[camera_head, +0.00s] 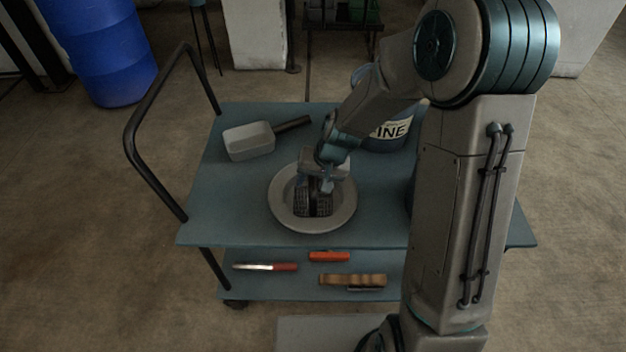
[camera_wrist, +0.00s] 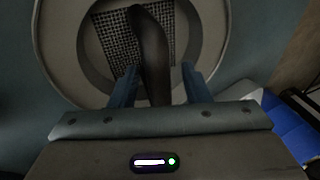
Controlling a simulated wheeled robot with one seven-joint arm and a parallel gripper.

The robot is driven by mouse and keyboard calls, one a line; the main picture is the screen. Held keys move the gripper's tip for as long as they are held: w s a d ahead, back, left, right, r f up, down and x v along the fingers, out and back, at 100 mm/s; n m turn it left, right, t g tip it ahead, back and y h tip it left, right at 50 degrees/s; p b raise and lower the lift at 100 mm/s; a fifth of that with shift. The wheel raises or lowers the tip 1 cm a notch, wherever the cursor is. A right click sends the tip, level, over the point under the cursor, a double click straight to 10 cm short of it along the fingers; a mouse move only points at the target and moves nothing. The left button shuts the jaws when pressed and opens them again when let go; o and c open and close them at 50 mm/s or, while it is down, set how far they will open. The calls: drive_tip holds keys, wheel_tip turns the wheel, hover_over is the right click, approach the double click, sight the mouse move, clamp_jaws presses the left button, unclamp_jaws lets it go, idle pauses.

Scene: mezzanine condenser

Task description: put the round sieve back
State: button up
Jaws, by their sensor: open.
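The round sieve (camera_head: 343,217) is a grey ring with dark square mesh in its middle. It lies on the top deck of a blue-grey cart (camera_head: 226,222). In the wrist view the sieve's pale rim (camera_wrist: 52,52) surrounds the mesh, and a dark curved bar (camera_wrist: 150,45) crosses over it. My gripper (camera_head: 317,186) is over the sieve's middle, pointing down. In the wrist view my gripper (camera_wrist: 160,88) is open, its two blue fingers on either side of the bar with gaps showing. The bar's near end is hidden behind the gripper body.
A grey scoop (camera_head: 250,142) with a dark handle lies behind left. A blue container (camera_head: 392,135) lettered "INE" stands behind right, partly hidden by my arm. The lower shelf holds a red-handled tool (camera_head: 265,267), an orange item (camera_head: 329,257) and a brown item (camera_head: 352,280). The deck's left front is clear.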

drive_tip(key=p+v, duration=0.2)
drive_tip(key=v, duration=1)
drive_tip(key=s+d+r+h, duration=0.1)
drive_tip(key=s+d+r, duration=0.2)
drive_tip(key=s+d, duration=0.2)
drive_tip(key=s+d+r+h, duration=0.2)
drive_tip(key=s+d, duration=0.3)
drive_tip(key=s, duration=0.7)
drive_tip(key=shift+r+n, duration=0.3)
drive_tip(key=shift+r, duration=0.5)
drive_tip(key=shift+d, duration=0.1)
